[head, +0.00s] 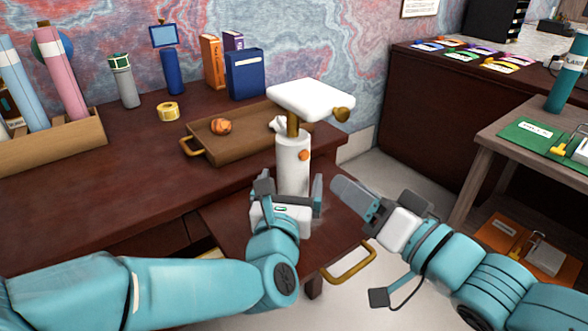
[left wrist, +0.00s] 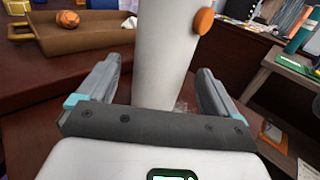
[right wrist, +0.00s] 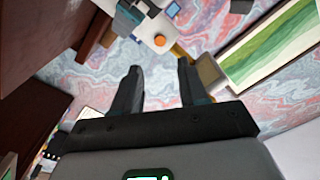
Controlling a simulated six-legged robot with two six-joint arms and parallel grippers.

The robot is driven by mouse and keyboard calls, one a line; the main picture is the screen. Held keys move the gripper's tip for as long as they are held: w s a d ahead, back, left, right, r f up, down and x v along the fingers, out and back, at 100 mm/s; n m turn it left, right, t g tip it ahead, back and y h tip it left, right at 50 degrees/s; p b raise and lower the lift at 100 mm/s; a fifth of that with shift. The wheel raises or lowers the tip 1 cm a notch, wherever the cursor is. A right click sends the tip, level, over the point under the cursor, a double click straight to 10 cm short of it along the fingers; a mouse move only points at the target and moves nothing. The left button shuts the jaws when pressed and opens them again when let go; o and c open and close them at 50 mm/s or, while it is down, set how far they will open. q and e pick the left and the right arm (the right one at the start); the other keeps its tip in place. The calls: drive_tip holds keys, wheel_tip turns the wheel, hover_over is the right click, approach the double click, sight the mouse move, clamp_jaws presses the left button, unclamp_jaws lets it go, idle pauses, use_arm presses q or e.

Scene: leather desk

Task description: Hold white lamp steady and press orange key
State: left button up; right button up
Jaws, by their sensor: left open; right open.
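The white lamp (head: 292,168) stands upright on a small dark side table, with a flat white head (head: 310,98) on a brass neck. The orange key (head: 304,155) is a round button on the right of its body; it also shows in the left wrist view (left wrist: 203,21) and the right wrist view (right wrist: 160,40). My left gripper (head: 290,190) is open, with its fingers on either side of the lamp's lower body. In the left wrist view (left wrist: 155,90) gaps show beside the body. My right gripper (head: 345,195) is open and empty, right of and below the key, apart from the lamp.
A brown tray (head: 240,145) with an orange ball (head: 220,126) lies on the desk behind the lamp. A brass handle (head: 349,263) juts from the side table (head: 335,235). A wooden table (head: 490,135) stands at the right, with floor between.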

sight(295, 169)
use_arm(q)
drive_tip(key=w, duration=0.5)
drive_tip(key=shift+d, duration=0.4)
drive_tip(key=shift+s, duration=0.1)
drive_tip(key=c, duration=1.4)
use_arm(e)
drive_tip(key=shift+c, duration=0.6)
clamp_jaws()
